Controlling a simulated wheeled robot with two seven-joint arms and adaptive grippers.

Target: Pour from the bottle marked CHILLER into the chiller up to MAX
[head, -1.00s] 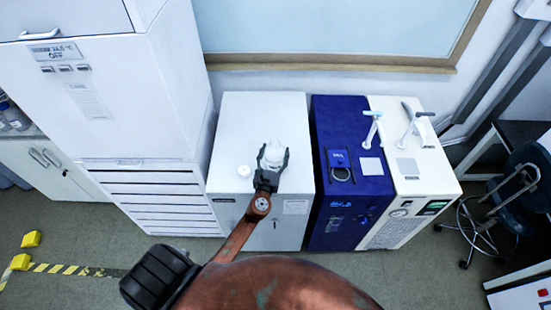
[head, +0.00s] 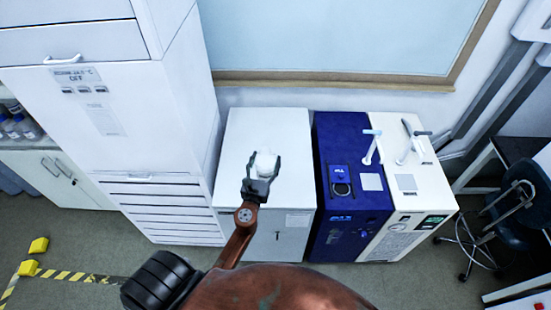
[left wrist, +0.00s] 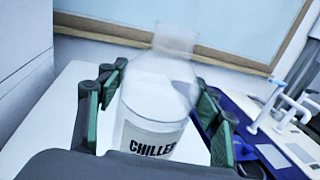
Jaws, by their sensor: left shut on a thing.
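My left gripper (head: 262,168) is shut on the bottle (head: 264,160), above the white cabinet. In the left wrist view the clear bottle (left wrist: 158,92) stands between the green finger pads, slightly tilted, its label reading CHILLER. Its neck is blurred, and I see no cap on it. Right of the cabinet stand a blue unit (head: 341,235) and a joined cream-white unit (head: 412,205) with a small lit display. I cannot tell which part is the chiller's filling opening, and no MAX mark is readable. My right gripper is not in view.
The white cabinet (head: 290,130) has a mostly bare top. A tall white unit (head: 150,130) rises close on its left. A framed window or board (head: 350,45) is behind. A dark stool (head: 515,195) stands at the right.

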